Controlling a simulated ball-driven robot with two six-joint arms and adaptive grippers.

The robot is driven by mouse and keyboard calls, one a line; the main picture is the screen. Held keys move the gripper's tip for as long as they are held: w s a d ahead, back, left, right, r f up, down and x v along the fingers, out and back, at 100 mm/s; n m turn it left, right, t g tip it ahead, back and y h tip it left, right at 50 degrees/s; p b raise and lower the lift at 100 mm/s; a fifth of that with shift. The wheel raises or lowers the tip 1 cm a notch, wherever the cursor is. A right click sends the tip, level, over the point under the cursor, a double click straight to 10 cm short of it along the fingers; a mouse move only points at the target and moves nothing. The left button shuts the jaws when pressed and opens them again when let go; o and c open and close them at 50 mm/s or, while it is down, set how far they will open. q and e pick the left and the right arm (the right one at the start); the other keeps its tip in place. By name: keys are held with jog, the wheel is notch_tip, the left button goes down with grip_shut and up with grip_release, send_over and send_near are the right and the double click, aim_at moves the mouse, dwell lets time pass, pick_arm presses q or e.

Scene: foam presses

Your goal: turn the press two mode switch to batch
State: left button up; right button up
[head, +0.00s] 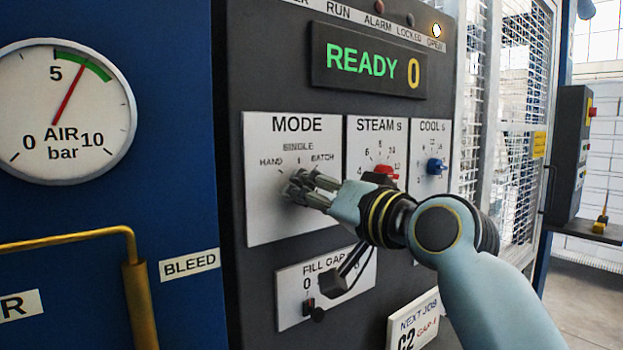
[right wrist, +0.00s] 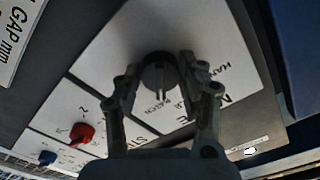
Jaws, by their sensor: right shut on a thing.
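The mode switch is a dark round knob on the white MODE plate (head: 262,215), with HAND, SINGLE and BATCH marked around it. My right gripper (head: 297,188) is shut on the knob, and its fingers and wrist hide most of it in the head view. In the right wrist view the mode switch knob (right wrist: 158,74) sits between the two fingers. Its ridge points down in that picture, towards the BATCH and SINGLE lettering; I cannot tell exactly which mark it meets. My left gripper is not in view.
The display (head: 368,62) reads READY 0. To the right are a red STEAM knob (head: 386,172) and a blue COOL knob (head: 437,166). The FILL GAP slider plate (head: 290,312) is below. An air gauge (head: 65,110) and brass handle (head: 140,300) are at left.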

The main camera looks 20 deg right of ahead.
jog(key=shift+r+m+p, duration=0.1)
jog(key=shift+m+p, duration=0.45)
jog(key=shift+m, duration=0.15)
jog(key=o, duration=1.2)
jog(key=v, duration=1.2)
